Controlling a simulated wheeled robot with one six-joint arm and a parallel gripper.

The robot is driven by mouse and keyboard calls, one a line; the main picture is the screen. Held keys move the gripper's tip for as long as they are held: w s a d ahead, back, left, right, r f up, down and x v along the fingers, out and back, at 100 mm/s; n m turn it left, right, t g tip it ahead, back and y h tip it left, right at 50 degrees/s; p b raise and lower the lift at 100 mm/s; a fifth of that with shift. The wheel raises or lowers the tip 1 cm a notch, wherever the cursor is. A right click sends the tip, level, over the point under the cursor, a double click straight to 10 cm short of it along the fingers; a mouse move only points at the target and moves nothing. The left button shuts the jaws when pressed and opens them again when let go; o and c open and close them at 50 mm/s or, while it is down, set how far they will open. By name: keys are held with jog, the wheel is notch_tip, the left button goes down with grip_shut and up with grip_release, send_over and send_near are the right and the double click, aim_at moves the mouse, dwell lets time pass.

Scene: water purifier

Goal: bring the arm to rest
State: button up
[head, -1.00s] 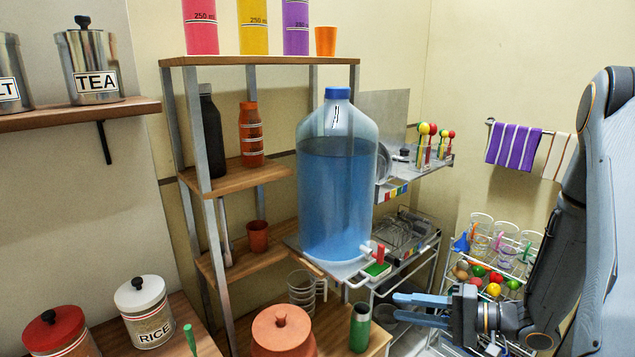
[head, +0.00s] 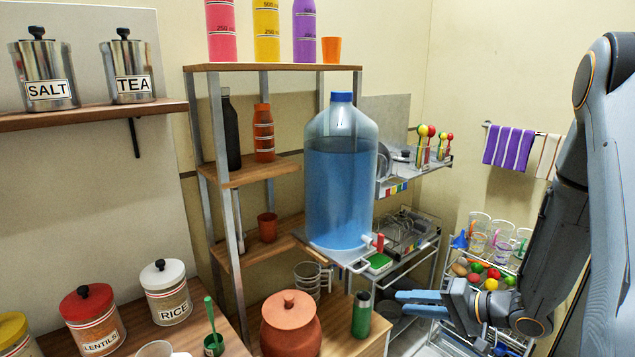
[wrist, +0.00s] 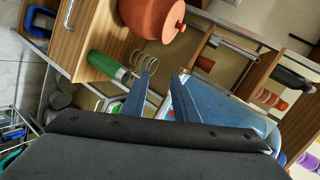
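My gripper (head: 400,302) is at the lower right of the head view, with its two blue fingers pointing left and spread apart. My arm is bent down from the right edge. In the wrist view the fingers (wrist: 165,76) also stand apart, with nothing between them. The large blue water purifier bottle (head: 340,190) stands upright on a shelf, left of and above the gripper in the head view. A red tap (head: 378,243) is at its base. The gripper appears clear of the bottle and tap.
A green bottle (head: 361,314) and a terracotta pot (head: 290,325) stand on the wooden counter left of the gripper. A wire rack with glasses and fruit (head: 490,284) is behind the arm. Labelled jars (head: 166,292) fill the lower left.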

jog(key=d+r+n+g+h+b, duration=0.1)
jog(key=d+r+n+h, duration=0.25)
jog(key=h, duration=0.55)
jog(key=s+a+r+g, duration=0.1)
jog(key=s+a+g, duration=0.2)
jog(key=s, duration=0.5)
jog(key=s+a+r+n+g+h+b, duration=0.1)
jog(key=s+a+g, duration=0.2)
jog(key=s, duration=0.6)
jog(key=shift+a, duration=0.45)
